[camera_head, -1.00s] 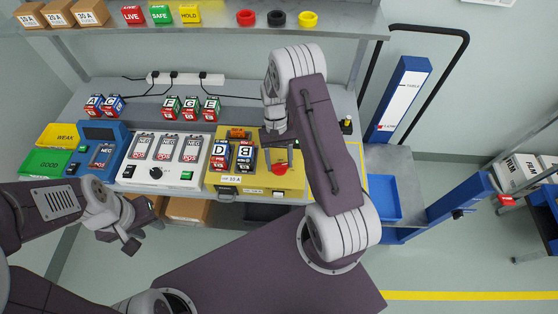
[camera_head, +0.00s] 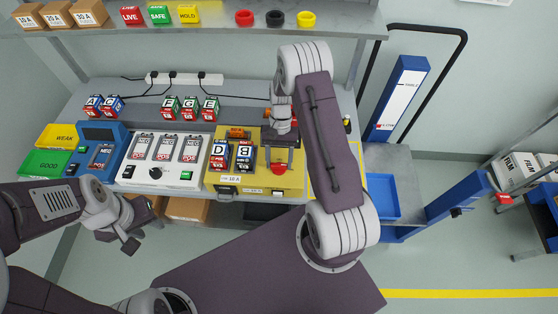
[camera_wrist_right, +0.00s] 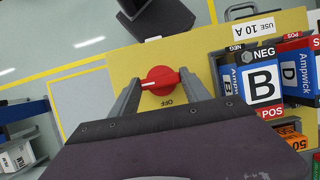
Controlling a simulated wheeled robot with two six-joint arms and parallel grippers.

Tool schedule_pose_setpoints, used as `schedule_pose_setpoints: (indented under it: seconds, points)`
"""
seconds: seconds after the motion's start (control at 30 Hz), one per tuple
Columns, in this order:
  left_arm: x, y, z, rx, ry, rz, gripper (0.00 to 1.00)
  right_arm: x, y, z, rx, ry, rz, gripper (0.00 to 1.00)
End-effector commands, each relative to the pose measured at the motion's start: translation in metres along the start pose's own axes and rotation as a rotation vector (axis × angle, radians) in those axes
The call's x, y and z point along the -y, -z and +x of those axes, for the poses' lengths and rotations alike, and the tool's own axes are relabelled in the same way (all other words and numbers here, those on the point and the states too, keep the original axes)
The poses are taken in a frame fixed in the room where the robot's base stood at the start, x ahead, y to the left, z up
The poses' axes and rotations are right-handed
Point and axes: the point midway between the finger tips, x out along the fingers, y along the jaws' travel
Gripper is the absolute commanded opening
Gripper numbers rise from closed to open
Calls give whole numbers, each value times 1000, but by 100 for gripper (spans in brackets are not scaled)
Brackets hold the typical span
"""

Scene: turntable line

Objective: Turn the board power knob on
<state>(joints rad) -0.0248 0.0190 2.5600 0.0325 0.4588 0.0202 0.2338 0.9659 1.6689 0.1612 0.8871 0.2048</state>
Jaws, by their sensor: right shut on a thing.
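The red power knob (camera_wrist_right: 161,80) sits on the yellow board (camera_wrist_right: 120,58), with an OFF mark beside it. In the right wrist view its grip bar lies roughly level, with a white line at its left end. My right gripper (camera_wrist_right: 160,84) has a finger on either side of the knob and is shut on it. In the head view the knob (camera_head: 279,168) shows below the right gripper (camera_head: 281,160) on the yellow board (camera_head: 290,184). My left gripper (camera_head: 138,230) hangs at lower left, away from the board; its jaw opening is unclear.
Battery blocks D (camera_head: 219,154) and B (camera_head: 244,156) sit in the board, left of the knob. A white tester (camera_head: 150,172) and blue tester (camera_head: 107,137) stand further left. Blocks F, G and E line the back. A blue tray (camera_head: 383,198) is at right.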

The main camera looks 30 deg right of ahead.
Motion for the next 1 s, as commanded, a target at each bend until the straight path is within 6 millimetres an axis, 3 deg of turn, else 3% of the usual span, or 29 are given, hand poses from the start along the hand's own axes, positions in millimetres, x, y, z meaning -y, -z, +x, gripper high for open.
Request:
schedule_pose_setpoints:
  seconds: [0.07, 0.1, 0.17, 0.53, 0.8, 1.0]
  points:
    - [0, 0, 0, 0, 0, 0, 36, 1, 2, -2, -6, 3, 3, 14]
    - [0, 0, 0, 0, 0, 0, 36, 1, 2, -2, -6, 3, 3, 60]
    - [0, 0, 0, 0, 0, 0, 36, 0, 1, -2, -6, 2, 2, 76]
    - [0, 0, 2, 0, 0, 0, 36, 0, 2, -6, -5, 2, 0, 76]
    - [0, -2, 15, 0, 0, 0, 36, 0, 3, -63, -9, 3, 2, 76]
    - [0, -2, 17, 0, 0, 0, 36, 0, 1, -89, -5, 2, 1, 76]
